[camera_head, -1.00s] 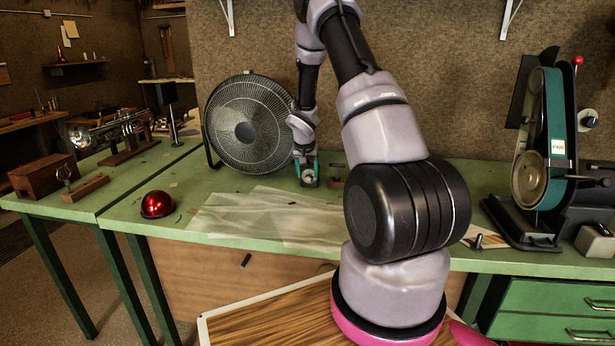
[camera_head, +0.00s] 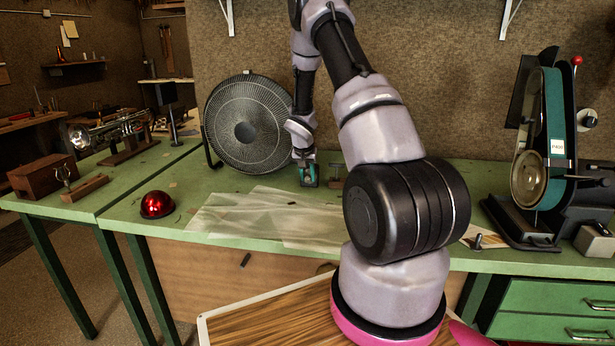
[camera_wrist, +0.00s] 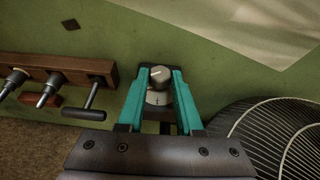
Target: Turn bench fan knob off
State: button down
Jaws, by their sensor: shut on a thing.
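The bench fan (camera_head: 247,125) stands at the back of the green bench, with a round black wire guard. Part of its guard shows at the lower right of the wrist view (camera_wrist: 275,135). My gripper (camera_head: 308,176) is to the right of the fan, pointing down at the bench top. In the wrist view my gripper's teal fingers (camera_wrist: 160,78) are closed on the sides of a grey knob (camera_wrist: 160,76) with a pale pointer line on top. A pale round dial base (camera_wrist: 157,98) shows below the knob between the fingers. The dial's markings are too small to read.
A wooden rack with T-handled tools (camera_wrist: 60,80) stands beside my gripper. A red dome (camera_head: 157,204) and a translucent sheet (camera_head: 262,217) lie on the bench.

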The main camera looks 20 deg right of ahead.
jog(key=shift+w+a+n+g+h, duration=0.15)
jog(key=shift+a+n+g+h, duration=0.2)
jog(key=shift+g+h, duration=0.45)
jog(key=h, duration=0.1)
jog(key=g+h, duration=0.1)
jog(key=h, duration=0.1)
jog(key=n+g+h, duration=0.1)
jog(key=shift+w+a+f+h, duration=0.25)
jog(key=shift+f+h, duration=0.05)
jog(key=shift+h, duration=0.1)
jog(key=g+h, duration=0.1)
jog(key=h, duration=0.1)
jog(key=n+g+h, duration=0.1)
jog(key=shift+w+a+f+h, duration=0.1)
jog(key=shift+a+f+h, duration=0.1)
jog(key=shift+f+h, duration=0.2)
jog(key=shift+f+n+g+h, duration=0.25)
jog(key=shift+n+g+h, duration=0.4)
jog(key=shift+h, duration=0.85)
jog(key=c, duration=0.6)
grip_release()
jog(key=shift+a, duration=0.15)
jog(key=v, duration=1)
jog(key=shift+a+f, duration=0.1)
jog(key=shift+a, duration=0.2)
